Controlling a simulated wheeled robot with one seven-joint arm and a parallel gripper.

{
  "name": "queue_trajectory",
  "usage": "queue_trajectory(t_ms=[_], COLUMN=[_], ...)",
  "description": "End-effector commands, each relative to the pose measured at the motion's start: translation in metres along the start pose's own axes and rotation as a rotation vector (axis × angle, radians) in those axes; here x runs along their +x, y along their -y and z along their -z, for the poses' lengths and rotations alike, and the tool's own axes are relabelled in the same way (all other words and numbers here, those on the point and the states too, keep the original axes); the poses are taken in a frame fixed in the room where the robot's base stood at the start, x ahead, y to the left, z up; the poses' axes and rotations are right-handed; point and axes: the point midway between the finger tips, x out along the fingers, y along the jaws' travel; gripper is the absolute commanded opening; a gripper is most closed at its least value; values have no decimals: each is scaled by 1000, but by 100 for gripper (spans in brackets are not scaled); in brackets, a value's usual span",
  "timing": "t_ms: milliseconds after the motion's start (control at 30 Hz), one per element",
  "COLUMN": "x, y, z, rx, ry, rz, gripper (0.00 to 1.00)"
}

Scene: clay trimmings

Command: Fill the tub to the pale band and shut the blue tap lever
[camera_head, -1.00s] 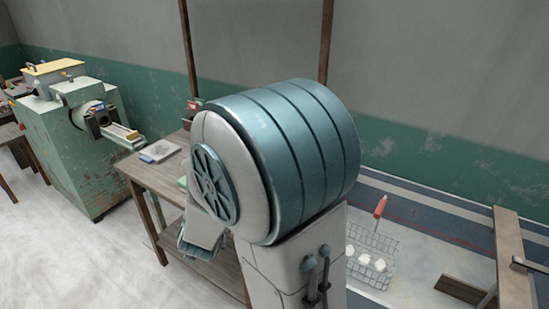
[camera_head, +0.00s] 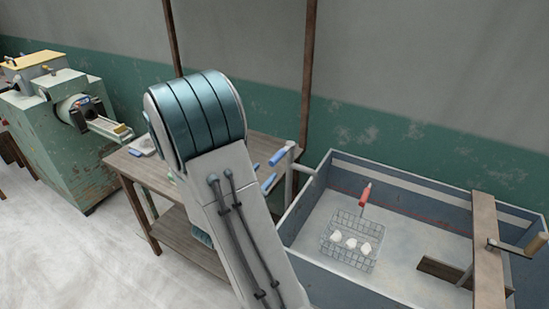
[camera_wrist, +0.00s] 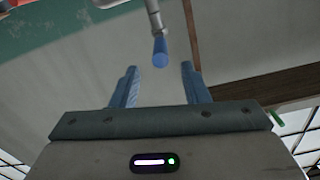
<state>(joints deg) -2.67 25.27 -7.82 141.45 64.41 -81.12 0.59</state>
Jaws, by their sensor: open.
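The tub (camera_head: 345,172) stands at the right of the head view, dark blue-grey outside, with a pale band (camera_head: 430,192) along its inner far wall. A grey tap pipe (camera_head: 308,171) reaches over its left rim. The tap lever has a blue grip (camera_head: 278,157); a second blue piece shows below it, and I cannot tell what it is. In the wrist view the blue grip (camera_wrist: 160,54) hangs on a grey rod just ahead of my gripper (camera_wrist: 158,76). My gripper is open, the grip in line with the gap, and touches nothing visible. My arm hides it in the head view.
A wire basket (camera_head: 345,252) with white lumps and a red handle (camera_head: 365,196) is in the tub. A brown plank (camera_head: 486,245) crosses its right part. A wooden bench (camera_head: 143,172) stands left of my arm. A green machine (camera_head: 65,140) is at the far left.

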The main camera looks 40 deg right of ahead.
Motion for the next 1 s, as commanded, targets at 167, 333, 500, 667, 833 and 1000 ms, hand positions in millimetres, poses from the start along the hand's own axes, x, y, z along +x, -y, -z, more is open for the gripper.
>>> queue_trajectory(t_ms=[167,333,500,667,833,1000], x=[38,62,73,74,74,74], y=[0,0,0,0,0,0], z=[3,2,0,0,0,0], rx=[-1,-1,0,0,0,0], ry=[0,0,1,2,2,2], rz=[-3,-2,0,1,1,1], gripper=[41,41,41,41,30,0])
